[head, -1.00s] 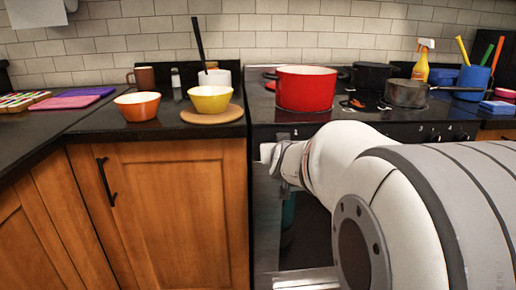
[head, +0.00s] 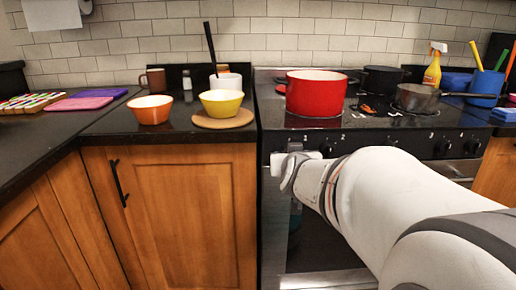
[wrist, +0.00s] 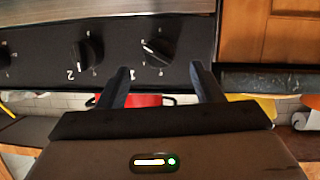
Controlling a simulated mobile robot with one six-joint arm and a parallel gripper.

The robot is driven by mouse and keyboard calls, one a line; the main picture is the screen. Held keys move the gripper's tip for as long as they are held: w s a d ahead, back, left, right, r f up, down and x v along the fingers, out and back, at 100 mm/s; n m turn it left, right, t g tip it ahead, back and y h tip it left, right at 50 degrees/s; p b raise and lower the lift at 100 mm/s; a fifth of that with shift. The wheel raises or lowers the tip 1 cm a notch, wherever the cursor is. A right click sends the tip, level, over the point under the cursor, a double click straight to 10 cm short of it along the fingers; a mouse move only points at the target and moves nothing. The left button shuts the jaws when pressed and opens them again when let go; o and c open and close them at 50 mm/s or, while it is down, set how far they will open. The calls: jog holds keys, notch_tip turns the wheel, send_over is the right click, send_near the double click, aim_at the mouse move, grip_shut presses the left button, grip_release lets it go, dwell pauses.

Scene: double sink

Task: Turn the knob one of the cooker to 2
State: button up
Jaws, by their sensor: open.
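The cooker (head: 268,200) has a black front panel with dark knobs. Knob one (wrist: 158,48) is seen in the wrist view, which looks upside down, with white marks around it. In the head view it shows as a dark shape (head: 294,147) just above my gripper. My gripper (wrist: 162,75) is open, its two fingers pointing at the panel on either side of knob one. The fingertips look short of the knob, and nothing is between them. In the head view my gripper (head: 281,163) is at the cooker's left front, with its fingers hard to make out.
Knob two (wrist: 90,51) is beside knob one, with a 2 printed near it. A red pot (head: 316,93) and a grey pan (head: 417,97) stand on the cooktop. An orange bowl (head: 150,109) and yellow bowl (head: 221,102) stand on the left counter.

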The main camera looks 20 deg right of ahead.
jog(key=shift+p+v, duration=0.4)
jog(key=shift+v, duration=1.05)
jog(key=shift+f, duration=0.1)
jog(key=s+a+r+n+g+y+p, duration=0.1)
jog(key=s+a+r+g+y+p, duration=0.1)
jog(key=s+a+r+g+p, duration=0.3)
jog(key=s+a+r+n+g+y+p, duration=0.2)
jog(key=s+a+r+g+p, duration=0.4)
jog(key=s+p, duration=0.8)
notch_tip(320, 180, up, 4)
jog(key=a+y+p, duration=0.1)
jog(key=a+p, duration=0.1)
jog(key=p, duration=0.7)
jog(key=shift+a+p, duration=0.3)
jog(key=shift+p, duration=0.05)
